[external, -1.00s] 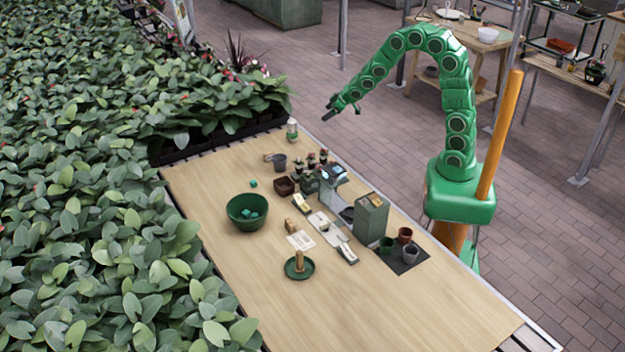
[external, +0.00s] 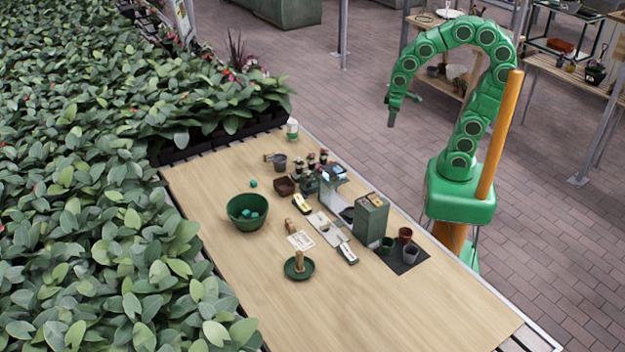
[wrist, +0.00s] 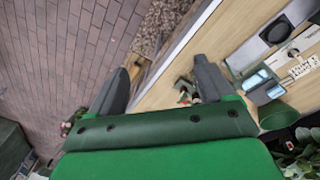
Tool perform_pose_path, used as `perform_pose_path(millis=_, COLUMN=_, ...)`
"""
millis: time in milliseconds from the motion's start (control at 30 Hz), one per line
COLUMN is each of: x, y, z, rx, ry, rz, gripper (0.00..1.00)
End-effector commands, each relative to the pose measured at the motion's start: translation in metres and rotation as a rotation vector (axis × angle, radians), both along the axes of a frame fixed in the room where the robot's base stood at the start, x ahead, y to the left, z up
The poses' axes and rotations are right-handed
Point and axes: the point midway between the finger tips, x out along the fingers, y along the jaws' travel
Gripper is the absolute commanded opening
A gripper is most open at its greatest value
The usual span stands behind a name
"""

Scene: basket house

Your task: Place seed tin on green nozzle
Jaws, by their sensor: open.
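A small pale can with a green lower part (external: 292,129), which may be the seed tin, stands upright at the far corner of the wooden table. I cannot pick out the green nozzle with certainty; a green device with a light-blue top (external: 333,176) stands mid-table. My gripper (external: 391,118) hangs in the air to the right of the table, apart from everything on it. In the wrist view my gripper (wrist: 160,78) shows two dark fingers spread wide with nothing held between them.
A green bowl (external: 246,212) holds teal cubes. A green box (external: 371,218), pots (external: 411,253) and a green dish (external: 299,269) with a wooden post crowd the table. Dense plants (external: 90,180) line the left. The table's near end is clear.

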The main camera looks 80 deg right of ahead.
Motion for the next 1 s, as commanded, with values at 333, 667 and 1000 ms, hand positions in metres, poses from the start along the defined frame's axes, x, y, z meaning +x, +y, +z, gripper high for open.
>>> perform_pose_path(millis=333, x=-0.107, y=0.045, z=0.022, rx=0.077, ry=0.181, rz=0.027, gripper=0.81)
perform_pose_path(millis=667, x=-0.130, y=0.053, z=0.026, rx=0.095, ry=0.224, rz=0.036, gripper=0.81)
perform_pose_path(millis=1000, x=-0.130, y=0.053, z=0.026, rx=0.094, ry=0.225, rz=0.035, gripper=0.81)
